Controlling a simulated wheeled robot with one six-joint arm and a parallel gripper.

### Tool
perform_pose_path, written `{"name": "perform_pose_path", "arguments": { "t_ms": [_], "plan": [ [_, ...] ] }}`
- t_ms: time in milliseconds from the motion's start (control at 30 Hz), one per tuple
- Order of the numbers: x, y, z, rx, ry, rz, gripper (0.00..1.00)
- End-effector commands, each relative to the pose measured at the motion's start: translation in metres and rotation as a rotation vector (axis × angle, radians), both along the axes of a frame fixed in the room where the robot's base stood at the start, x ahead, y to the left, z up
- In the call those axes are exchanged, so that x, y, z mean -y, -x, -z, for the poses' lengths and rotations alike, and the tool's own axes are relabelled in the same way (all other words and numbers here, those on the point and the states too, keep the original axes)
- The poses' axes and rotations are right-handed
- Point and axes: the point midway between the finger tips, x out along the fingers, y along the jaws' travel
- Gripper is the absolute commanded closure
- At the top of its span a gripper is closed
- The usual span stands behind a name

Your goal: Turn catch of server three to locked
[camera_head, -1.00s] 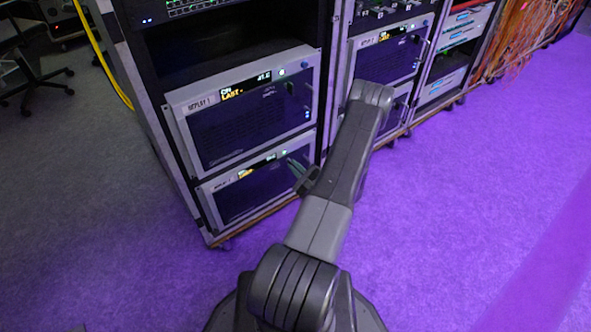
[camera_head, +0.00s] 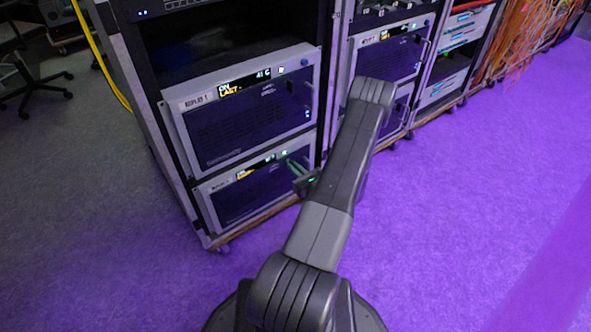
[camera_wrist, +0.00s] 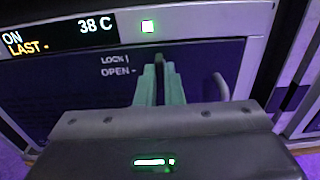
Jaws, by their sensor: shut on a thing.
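My gripper (camera_wrist: 160,84) has green fingers, closed on the small dark catch (camera_wrist: 159,60) of a server front (camera_wrist: 60,85). Only the top end of the catch shows between the fingertips, and it looks upright; the rest is hidden. Printed marks left of it read LOCK with an upright stroke and OPEN with a level stroke. The display above reads ON, LAST and 38 C, beside a lit square. In the head view my gripper (camera_head: 297,168) is at the right part of the lower server (camera_head: 245,192), whose label is too small to read.
The server labelled REPLAY 1 (camera_head: 250,110) sits directly above in the same rack. A curved handle (camera_wrist: 221,88) stands just right of my fingers. A second rack (camera_head: 400,60) is at the right. Purple-lit floor (camera_head: 470,200) is clear at the right.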

Motion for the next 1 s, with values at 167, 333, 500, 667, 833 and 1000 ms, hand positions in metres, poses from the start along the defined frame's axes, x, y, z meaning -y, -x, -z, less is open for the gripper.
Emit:
{"name": "perform_pose_path", "arguments": {
  "t_ms": [167, 333, 500, 667, 833, 1000],
  "plan": [
    [0.0000, 0.0003, 0.0008, -0.014, -0.014, 0.000, 1.00],
    [0.0000, 0.0003, 0.0008, -0.015, -0.017, 0.000, 1.00],
    [0.0000, 0.0003, 0.0008, -0.015, -0.017, 0.000, 1.00],
    [0.0000, 0.0003, 0.0006, -0.014, -0.016, 0.000, 0.71],
    [0.0000, 0.0001, 0.0003, -0.013, -0.016, 0.000, 0.71],
    [0.0035, 0.0044, -0.0002, -0.013, -0.016, 0.001, 0.71]
  ]
}}
